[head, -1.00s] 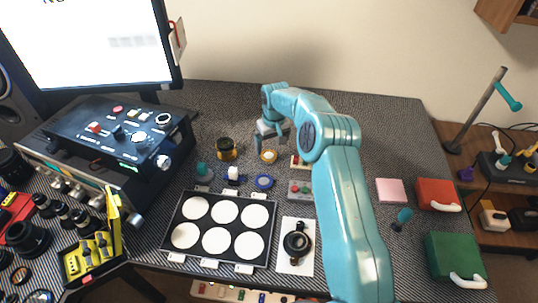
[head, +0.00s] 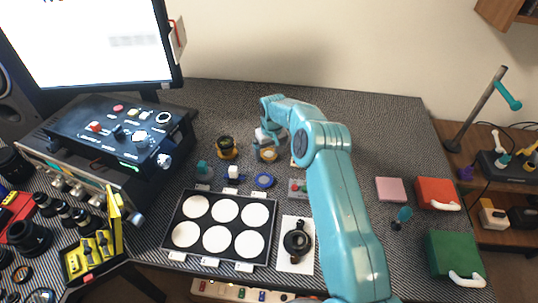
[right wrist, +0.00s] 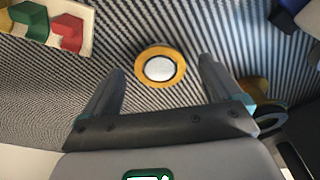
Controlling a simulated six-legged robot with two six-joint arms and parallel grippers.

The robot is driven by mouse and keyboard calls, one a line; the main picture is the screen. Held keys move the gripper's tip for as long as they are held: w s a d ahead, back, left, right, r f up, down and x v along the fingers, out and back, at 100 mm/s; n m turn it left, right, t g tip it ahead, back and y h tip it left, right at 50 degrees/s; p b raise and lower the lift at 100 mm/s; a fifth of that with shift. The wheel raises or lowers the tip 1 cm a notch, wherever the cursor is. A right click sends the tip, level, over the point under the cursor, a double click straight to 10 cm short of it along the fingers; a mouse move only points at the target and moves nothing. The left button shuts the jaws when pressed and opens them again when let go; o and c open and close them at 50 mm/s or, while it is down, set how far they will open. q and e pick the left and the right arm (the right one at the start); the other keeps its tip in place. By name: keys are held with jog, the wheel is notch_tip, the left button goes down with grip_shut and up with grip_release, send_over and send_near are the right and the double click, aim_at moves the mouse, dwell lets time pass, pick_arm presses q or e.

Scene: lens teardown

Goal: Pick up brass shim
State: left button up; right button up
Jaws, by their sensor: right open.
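The brass shim looks like a flat gold ring (right wrist: 178,76) with a white centre. It lies on the striped mat, and in the head view it shows as a small yellow ring (head: 268,155). My right gripper (head: 266,146) is over it, at the back middle of the table. In the right wrist view my two fingers (right wrist: 162,70) are spread apart, with the ring between and slightly beyond their tips. Nothing is held. I cannot tell the height left between fingers and mat. My left gripper is not in view.
A dark and gold cylinder (head: 226,147) stands left of the gripper. A tray with white discs (head: 183,209) is nearer. A box of coloured parts (right wrist: 52,12) is close by. The mat's back right is clear.

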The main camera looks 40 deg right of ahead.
jog(key=shift+f, duration=0.15)
dwell(0.3)
jog(key=c, duration=1.1)
